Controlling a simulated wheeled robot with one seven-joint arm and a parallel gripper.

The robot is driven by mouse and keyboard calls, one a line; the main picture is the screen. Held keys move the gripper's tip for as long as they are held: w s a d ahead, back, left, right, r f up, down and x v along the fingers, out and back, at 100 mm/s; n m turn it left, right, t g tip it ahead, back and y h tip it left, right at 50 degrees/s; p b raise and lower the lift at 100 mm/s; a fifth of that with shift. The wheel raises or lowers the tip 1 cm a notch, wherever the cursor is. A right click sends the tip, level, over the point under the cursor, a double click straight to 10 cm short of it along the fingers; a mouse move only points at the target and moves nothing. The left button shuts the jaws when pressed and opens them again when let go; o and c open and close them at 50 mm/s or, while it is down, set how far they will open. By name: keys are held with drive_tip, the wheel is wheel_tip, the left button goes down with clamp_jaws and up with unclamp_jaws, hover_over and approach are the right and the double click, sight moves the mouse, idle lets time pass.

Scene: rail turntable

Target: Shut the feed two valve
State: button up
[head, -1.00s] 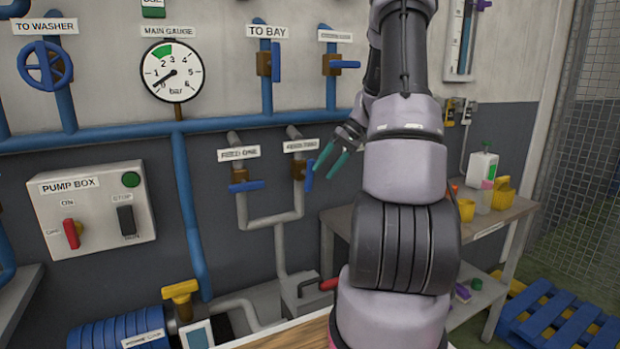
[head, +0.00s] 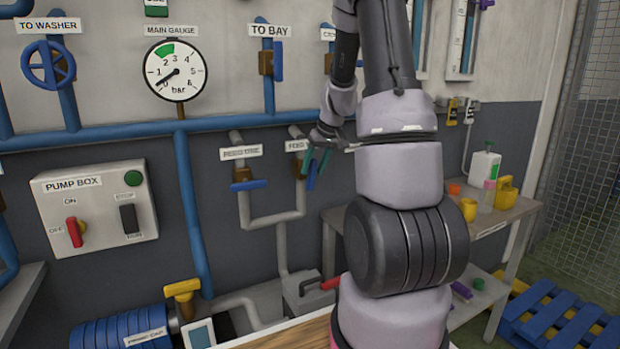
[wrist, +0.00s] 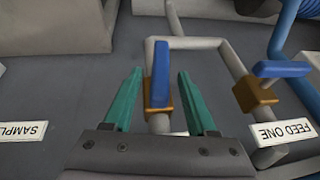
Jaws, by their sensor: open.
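The feed two valve has a blue lever (head: 311,178) on a brass body, below its partly covered label (head: 297,146). Its lever points along the pipe. In the wrist view the same lever (wrist: 160,78) stands between the two green fingers, with a gap on each side. My gripper (head: 316,163) is open around the lever. The fingers hide part of the valve in the head view. The feed one valve (head: 248,185) is to its left, its blue lever lying across the pipe.
The pump box (head: 95,205) and main gauge (head: 176,70) are on the wall to the left. The blue TO BAY lever (head: 278,60) is above. A bench (head: 500,222) with bottles and a yellow can is at the right.

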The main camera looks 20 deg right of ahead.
sight(310, 176)
drive_tip(key=shift+x, duration=2.15)
clamp_jaws()
